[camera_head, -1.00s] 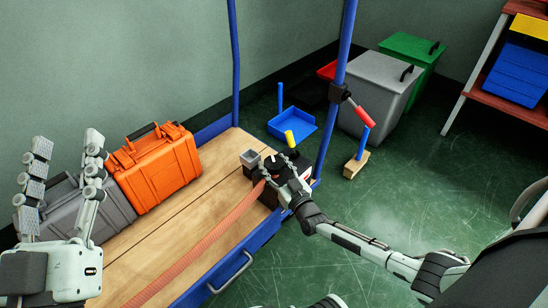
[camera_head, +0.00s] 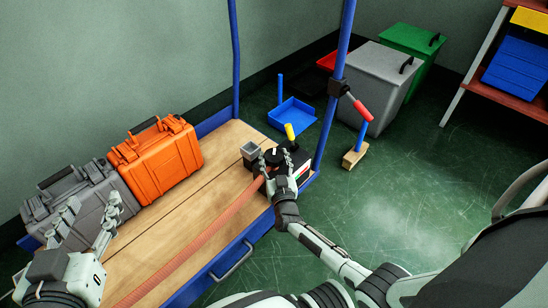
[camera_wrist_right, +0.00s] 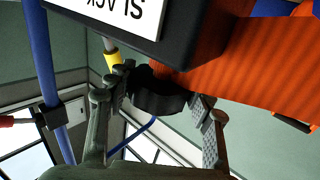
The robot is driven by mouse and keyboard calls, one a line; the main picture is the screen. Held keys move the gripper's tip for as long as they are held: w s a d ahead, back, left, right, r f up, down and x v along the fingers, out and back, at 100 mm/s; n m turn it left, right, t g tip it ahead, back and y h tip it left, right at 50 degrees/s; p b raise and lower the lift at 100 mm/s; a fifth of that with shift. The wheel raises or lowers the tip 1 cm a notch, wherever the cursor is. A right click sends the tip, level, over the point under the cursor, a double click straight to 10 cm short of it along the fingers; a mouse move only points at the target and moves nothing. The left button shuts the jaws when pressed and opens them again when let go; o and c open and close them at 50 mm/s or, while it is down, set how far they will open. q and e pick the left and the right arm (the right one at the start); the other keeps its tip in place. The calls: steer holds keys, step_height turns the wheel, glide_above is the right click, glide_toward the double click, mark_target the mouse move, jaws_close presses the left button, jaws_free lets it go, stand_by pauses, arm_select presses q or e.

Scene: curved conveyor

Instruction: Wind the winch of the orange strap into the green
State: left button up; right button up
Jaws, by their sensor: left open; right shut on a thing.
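The winch is a black box (camera_head: 302,158) at the far right corner of the wooden cart bed, with a yellow-tipped lever (camera_head: 290,131). The orange strap (camera_head: 215,230) runs along the bed to it. My right gripper (camera_head: 275,160) is at the winch. In the right wrist view its fingers (camera_wrist_right: 160,105) are shut around a round black knob (camera_wrist_right: 158,92), under the box with the upside-down "SLACK" label (camera_wrist_right: 118,12) and beside the strap (camera_wrist_right: 235,68). My left gripper (camera_head: 92,208) is open and empty, left of the strap.
An orange case (camera_head: 158,165) and a grey case (camera_head: 100,205) stand along the bed's left side. A blue post (camera_head: 333,90) with a red-handled lever (camera_head: 360,106) rises by the winch. Bins (camera_head: 375,80), a dustpan (camera_head: 292,118) and a brush (camera_head: 354,155) are beyond.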

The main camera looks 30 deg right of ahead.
mark_target(274, 155)
steer(key=o, duration=1.2)
steer(key=shift+r, duration=0.1)
step_height(274, 155, up, 10)
steer(key=shift+f, duration=0.1)
